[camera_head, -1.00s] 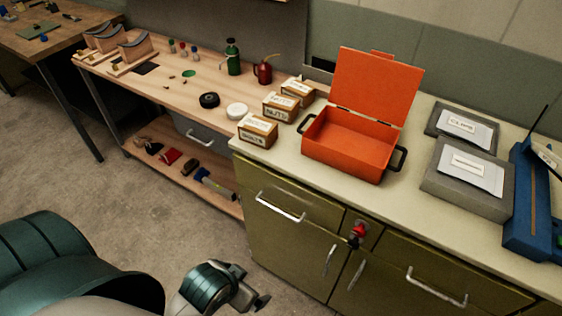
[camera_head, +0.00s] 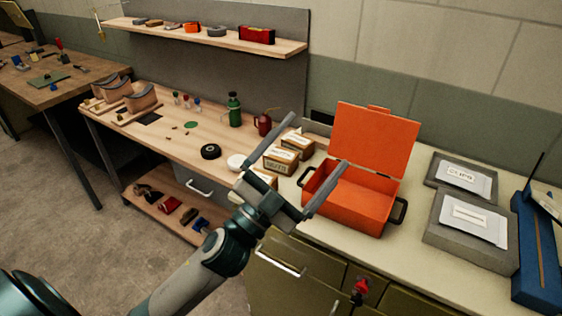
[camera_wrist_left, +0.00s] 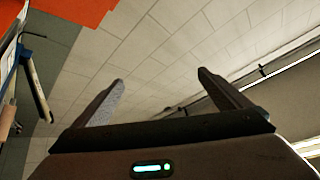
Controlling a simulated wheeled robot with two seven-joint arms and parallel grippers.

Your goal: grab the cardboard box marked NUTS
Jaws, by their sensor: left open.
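Three small cardboard boxes with white labels stand in a row on the counter in the head view. The middle one, the NUTS box (camera_head: 279,159), is partly covered by my gripper in front of it; its label read NUTS in the earlier frame. The rear box (camera_head: 298,144) is behind it, and the front box (camera_head: 266,176) is mostly hidden. My left gripper (camera_head: 317,141) is open and empty, its fingers spread in front of the boxes and the orange toolbox. The left wrist view shows both fingers (camera_wrist_left: 160,80) apart with nothing between them. My right gripper is not in view.
The open orange toolbox (camera_head: 352,200) stands just right of the boxes. Grey cases (camera_head: 468,232) and a blue tool (camera_head: 535,250) lie further right. A white roll (camera_head: 236,162), black roll (camera_head: 210,152), red oil can (camera_head: 263,123) and green bottle (camera_head: 234,108) stand on the left bench.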

